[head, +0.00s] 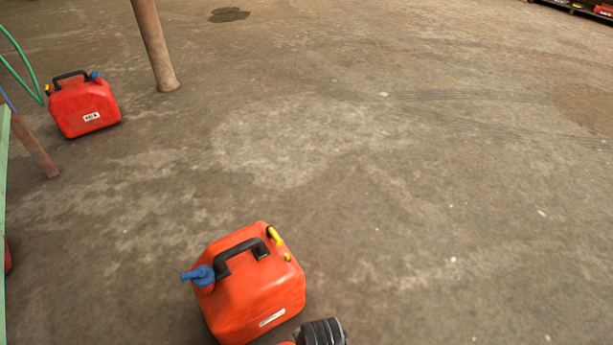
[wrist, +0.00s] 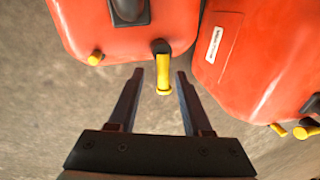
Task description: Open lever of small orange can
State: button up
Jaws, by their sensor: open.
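In the wrist view, my gripper (wrist: 160,75) is open, its two dark fingers apart. A yellow lever (wrist: 163,83) sticks out between the fingertips, with gaps visible on both sides. It belongs to the orange-red can (wrist: 100,35) at the top left, which has a black handle and a small yellow knob (wrist: 95,57). In the head view, an orange-red can (head: 245,300) stands at the bottom centre, with a black handle, blue spout and yellow lever (head: 275,236). I cannot tell whether both views show the same can. My gripper's fingers are not visible in the head view.
Another orange-red can (wrist: 260,60) with a white label is close on the right in the wrist view. A red can (head: 85,108) stands at the upper left, near a rusty post (head: 153,45) and a green hose (head: 22,62). The concrete floor is clear at centre and right.

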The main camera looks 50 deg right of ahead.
grip_shut()
jog(key=shift+r+n+p, duration=0.25)
jog(key=shift+n+p, duration=0.05)
jog(key=shift+p, duration=0.55)
jog(key=shift+w+f+n+p, duration=0.1)
jog(key=shift+w+n+p, duration=0.05)
jog(key=shift+n+p, duration=0.45)
jog(key=shift+f, duration=0.15)
